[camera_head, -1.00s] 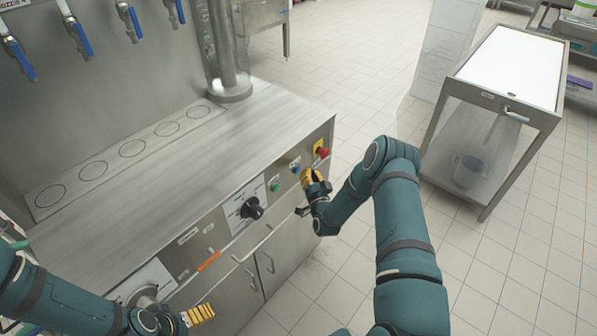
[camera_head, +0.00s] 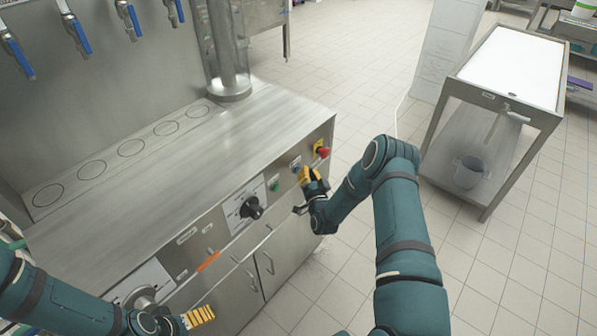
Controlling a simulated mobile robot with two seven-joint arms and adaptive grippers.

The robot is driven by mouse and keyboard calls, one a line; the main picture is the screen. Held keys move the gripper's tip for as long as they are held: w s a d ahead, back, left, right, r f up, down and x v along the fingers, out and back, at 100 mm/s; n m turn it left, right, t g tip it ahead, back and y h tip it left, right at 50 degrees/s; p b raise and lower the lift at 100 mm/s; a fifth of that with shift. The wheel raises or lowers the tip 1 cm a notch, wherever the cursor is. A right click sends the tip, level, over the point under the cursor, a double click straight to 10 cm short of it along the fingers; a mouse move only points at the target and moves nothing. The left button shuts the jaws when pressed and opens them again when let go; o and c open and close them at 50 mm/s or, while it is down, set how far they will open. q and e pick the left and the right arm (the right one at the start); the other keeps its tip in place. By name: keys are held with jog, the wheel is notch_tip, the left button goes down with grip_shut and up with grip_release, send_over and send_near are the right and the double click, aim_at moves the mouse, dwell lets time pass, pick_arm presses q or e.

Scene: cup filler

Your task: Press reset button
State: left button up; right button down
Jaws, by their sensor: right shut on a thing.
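The front panel of the steel machine carries a green button (camera_head: 275,186), a blue button (camera_head: 296,165) and a red mushroom button (camera_head: 323,152) on a yellow plate. I cannot read which is labelled reset. My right gripper (camera_head: 307,175), with yellow fingers, is shut just in front of the panel beside the blue button. Whether it touches the button is unclear, and what is between its fingers is hidden. My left gripper (camera_head: 200,316) is low at the bottom left, in front of the machine; its opening cannot be judged.
A black rotary knob (camera_head: 251,207) sits left of the buttons. The steel countertop (camera_head: 190,165) is clear, with ring marks along its back. Blue-handled taps (camera_head: 75,35) hang above. A steel table (camera_head: 515,65) with a bucket (camera_head: 468,171) below stands right.

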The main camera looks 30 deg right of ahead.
jog(key=shift+w+a, duration=0.1)
jog(key=shift+w, duration=0.2)
jog(key=shift+s, duration=0.1)
dwell(0.3)
jog(key=shift+s+d, duration=0.25)
jog(key=shift+s, duration=0.35)
jog(key=s+d, duration=0.2)
jog(key=s, duration=0.3)
jog(key=shift+s+d, duration=0.2)
jog(key=shift+s, duration=0.1)
dwell(0.8)
